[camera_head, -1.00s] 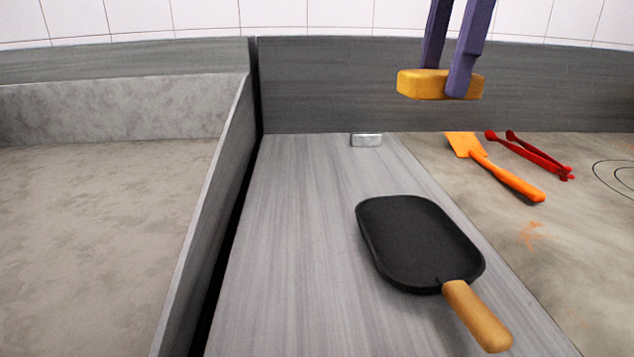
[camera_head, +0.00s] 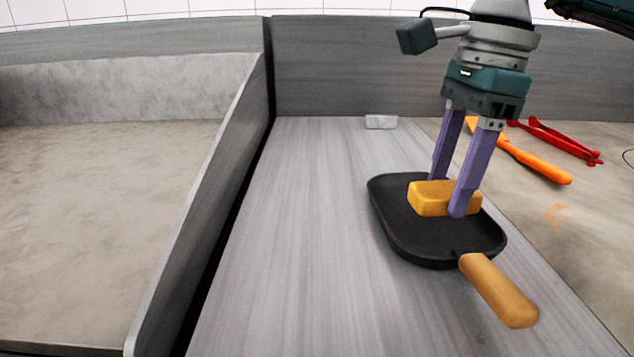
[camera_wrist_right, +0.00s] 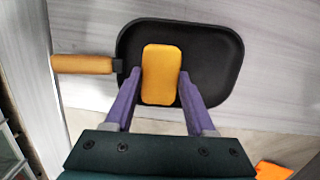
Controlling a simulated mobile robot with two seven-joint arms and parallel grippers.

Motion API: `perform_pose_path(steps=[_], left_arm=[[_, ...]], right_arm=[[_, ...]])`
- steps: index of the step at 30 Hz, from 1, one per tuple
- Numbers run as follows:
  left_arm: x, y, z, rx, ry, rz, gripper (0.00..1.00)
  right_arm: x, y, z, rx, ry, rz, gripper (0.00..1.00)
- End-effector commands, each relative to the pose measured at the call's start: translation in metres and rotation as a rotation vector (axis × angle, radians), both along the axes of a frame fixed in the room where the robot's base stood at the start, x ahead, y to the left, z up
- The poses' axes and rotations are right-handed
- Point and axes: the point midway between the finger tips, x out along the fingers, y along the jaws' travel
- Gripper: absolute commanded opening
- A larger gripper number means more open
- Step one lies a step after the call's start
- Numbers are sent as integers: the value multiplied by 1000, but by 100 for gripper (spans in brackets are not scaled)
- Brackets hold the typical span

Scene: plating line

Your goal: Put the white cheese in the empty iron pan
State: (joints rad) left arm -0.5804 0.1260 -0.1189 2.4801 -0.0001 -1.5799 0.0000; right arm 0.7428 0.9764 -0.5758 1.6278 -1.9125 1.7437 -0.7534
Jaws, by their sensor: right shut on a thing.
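A yellow-orange block (camera_head: 430,198), not white, is between the purple fingers of my right gripper (camera_head: 455,197), which is shut on it. The block is inside the outline of the black iron pan (camera_head: 420,240), low over or on its floor; I cannot tell if it touches. The pan has a wooden handle (camera_head: 499,291) pointing to the front right. In the right wrist view the block (camera_wrist_right: 161,75) lies between both fingertips (camera_wrist_right: 160,88), with the pan (camera_wrist_right: 215,50) around it. My left gripper is not in view. A small whitish block (camera_head: 381,122) lies at the back of the grey counter.
An orange spatula (camera_head: 540,166) and red tongs (camera_head: 560,140) lie on the stained surface to the right. A raised grey divider (camera_head: 205,195) borders the counter on the left. The counter (camera_head: 300,240) left of the pan is clear.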

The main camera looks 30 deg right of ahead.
Motion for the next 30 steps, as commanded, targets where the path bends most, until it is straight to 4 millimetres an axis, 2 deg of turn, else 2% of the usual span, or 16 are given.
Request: perform_pose_path(steps=[6, 17, 18, 26, 30], left_arm=[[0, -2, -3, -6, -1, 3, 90], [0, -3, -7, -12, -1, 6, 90], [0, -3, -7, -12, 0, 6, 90], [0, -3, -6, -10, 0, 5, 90], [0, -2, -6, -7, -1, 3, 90]], right_arm=[[-1, 1, -32, 2, 5, 0, 0], [0, 0, -38, 0, 1, 1, 0], [0, 0, -38, 0, 1, 1, 56], [0, 0, -37, 0, 1, 0, 85], [0, 0, -37, 1, 2, 1, 85]])
